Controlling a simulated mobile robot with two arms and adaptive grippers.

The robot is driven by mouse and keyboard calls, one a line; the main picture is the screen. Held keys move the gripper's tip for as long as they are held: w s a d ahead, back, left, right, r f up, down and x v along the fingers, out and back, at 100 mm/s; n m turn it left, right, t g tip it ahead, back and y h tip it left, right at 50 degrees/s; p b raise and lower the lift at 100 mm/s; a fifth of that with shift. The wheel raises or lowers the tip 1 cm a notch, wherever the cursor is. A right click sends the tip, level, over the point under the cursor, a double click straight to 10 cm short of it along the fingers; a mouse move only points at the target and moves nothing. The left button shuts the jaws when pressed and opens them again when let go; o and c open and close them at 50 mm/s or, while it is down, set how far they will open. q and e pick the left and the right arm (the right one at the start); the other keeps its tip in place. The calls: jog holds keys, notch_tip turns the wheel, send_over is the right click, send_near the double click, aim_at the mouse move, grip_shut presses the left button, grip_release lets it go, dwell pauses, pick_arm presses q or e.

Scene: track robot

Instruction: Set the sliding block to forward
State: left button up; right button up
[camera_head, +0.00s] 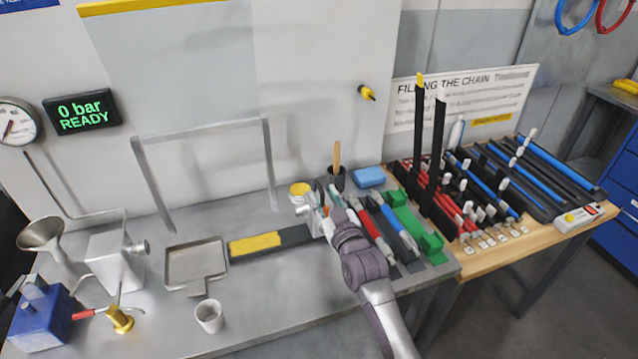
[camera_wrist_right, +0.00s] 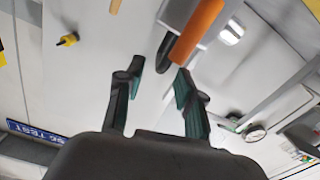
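A dark rail (camera_head: 297,236) with a yellow strip (camera_head: 255,244) lies on the grey bench in the head view. A silver block (camera_head: 315,224) sits at its right end, partly hidden by my right gripper (camera_head: 312,205); I take it to be the sliding block. In the right wrist view my right gripper (camera_wrist_right: 158,76) is open with nothing between its fingers. An orange handle (camera_wrist_right: 198,30) with a dark tip lies just past the fingertips, by a grey metal part; I cannot tell whether it touches a finger. My left gripper is out of view.
Right of my right arm are a red tool (camera_head: 370,229) and a green holder (camera_head: 408,220). A cup with a wooden handle (camera_head: 337,155) and a blue sponge (camera_head: 369,177) stand behind. A tray (camera_head: 196,262) and white cup (camera_head: 210,316) are at left. Bare bench lies in front.

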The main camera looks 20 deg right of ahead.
jog(key=shift+w, duration=2.35)
grip_shut()
